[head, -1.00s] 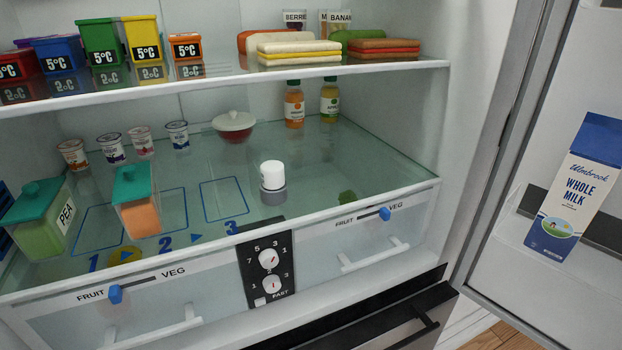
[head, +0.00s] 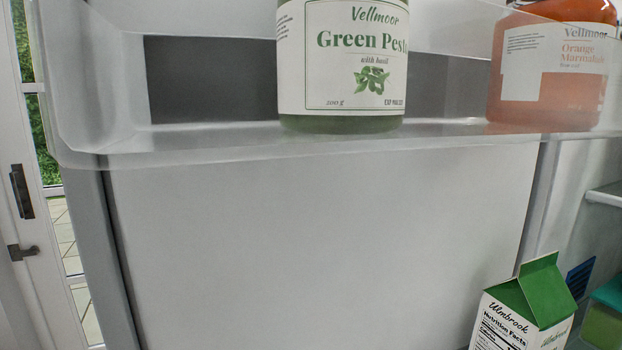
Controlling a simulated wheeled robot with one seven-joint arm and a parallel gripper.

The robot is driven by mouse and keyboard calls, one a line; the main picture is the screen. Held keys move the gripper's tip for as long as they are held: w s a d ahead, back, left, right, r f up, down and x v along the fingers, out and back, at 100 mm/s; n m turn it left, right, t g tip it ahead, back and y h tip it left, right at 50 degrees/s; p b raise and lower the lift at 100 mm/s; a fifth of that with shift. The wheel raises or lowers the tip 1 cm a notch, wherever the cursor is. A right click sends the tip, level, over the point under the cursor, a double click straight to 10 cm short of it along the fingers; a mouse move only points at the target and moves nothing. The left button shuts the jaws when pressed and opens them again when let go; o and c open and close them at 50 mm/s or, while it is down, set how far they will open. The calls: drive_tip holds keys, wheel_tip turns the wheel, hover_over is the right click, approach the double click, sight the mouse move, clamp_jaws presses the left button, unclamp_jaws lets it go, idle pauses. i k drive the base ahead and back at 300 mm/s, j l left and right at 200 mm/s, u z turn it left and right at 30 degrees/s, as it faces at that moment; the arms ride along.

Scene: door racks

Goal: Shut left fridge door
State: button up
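The left fridge door (head: 320,220) fills most of the head view and stands open, its inner side facing me. Its clear door rack (head: 215,143) crosses the top of the picture. A Green Pesto jar (head: 342,75) and an Orange Marmalade jar (head: 550,75) stand in this rack. A green-topped Ulmbrook carton (head: 525,308) shows at the bottom right, low by the door; what it stands on is out of view. The door's outer edge (head: 95,250) is at the left. My gripper is not in view.
The fridge interior shows at the far right, with a shelf edge (head: 605,196) and a teal-lidded green container (head: 605,318). A white glazed door (head: 25,195) with a dark handle stands at the far left, with paving and greenery beyond it.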

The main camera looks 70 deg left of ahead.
sight(200, 220)
drive_tip(key=k+j+u, duration=0.15)
drive_tip(key=j, duration=0.2)
drive_tip(key=k+j+u, duration=0.15)
drive_tip(key=j, duration=0.25)
drive_tip(key=k+j, duration=0.1)
drive_tip(key=j, duration=1.55)
drive_tip(key=j+u, duration=0.15)
drive_tip(key=u, duration=0.35)
drive_tip(key=j+u, duration=0.2)
drive_tip(key=u, duration=0.3)
drive_tip(key=k+j, duration=0.05)
